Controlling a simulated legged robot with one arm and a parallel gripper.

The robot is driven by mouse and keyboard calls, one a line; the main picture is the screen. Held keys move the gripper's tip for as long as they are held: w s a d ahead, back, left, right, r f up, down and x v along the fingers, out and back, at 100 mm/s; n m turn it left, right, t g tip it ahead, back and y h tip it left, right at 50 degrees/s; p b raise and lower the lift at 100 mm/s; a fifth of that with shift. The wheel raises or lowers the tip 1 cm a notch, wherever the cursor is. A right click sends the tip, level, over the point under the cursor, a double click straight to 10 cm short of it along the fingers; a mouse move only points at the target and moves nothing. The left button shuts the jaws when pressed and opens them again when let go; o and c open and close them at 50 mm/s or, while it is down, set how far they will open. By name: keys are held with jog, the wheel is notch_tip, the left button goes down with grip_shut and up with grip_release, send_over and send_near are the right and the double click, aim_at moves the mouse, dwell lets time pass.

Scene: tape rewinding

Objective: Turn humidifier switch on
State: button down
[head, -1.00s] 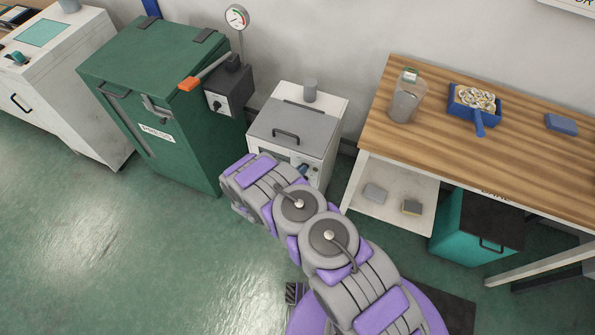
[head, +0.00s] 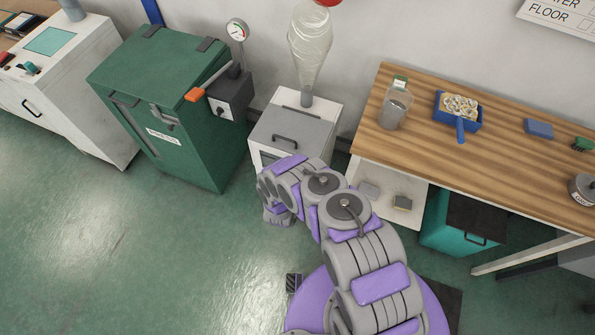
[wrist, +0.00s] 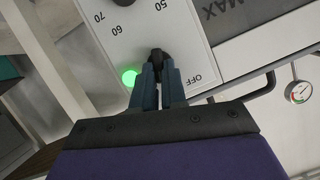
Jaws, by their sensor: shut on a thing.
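The humidifier appears to be the white box with a grey lid (head: 290,135) between the green cabinet and the wooden table. A pale translucent plume (head: 312,50) rises from its top pipe. In the wrist view its panel (wrist: 205,65) shows "OFF", "50", "60", "70" and "MAX" lettering. A green light (wrist: 129,77) glows beside a black switch knob (wrist: 156,58). My gripper (wrist: 160,77) is shut on this knob, its two fingers on either side. The knob's exact pointing direction is partly hidden by the fingers. In the head view my arm hides the gripper and panel.
A green cabinet (head: 170,100) with an orange-tipped lever stands left of the humidifier. A wooden table (head: 500,160) stands to the right, with a jug (head: 395,107) and a blue tray (head: 441,110). A teal bin (head: 450,240) is beneath it. The floor at left is clear.

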jog(key=shift+w+d+m+t+y+b, duration=0.15)
jog(key=shift+d+m+t+y+b, duration=0.2)
jog(key=shift+m, duration=0.55)
jog(key=shift+a+r, duration=0.1)
jog(key=shift+a, duration=0.05)
jog(key=c, duration=1.2)
grip_release()
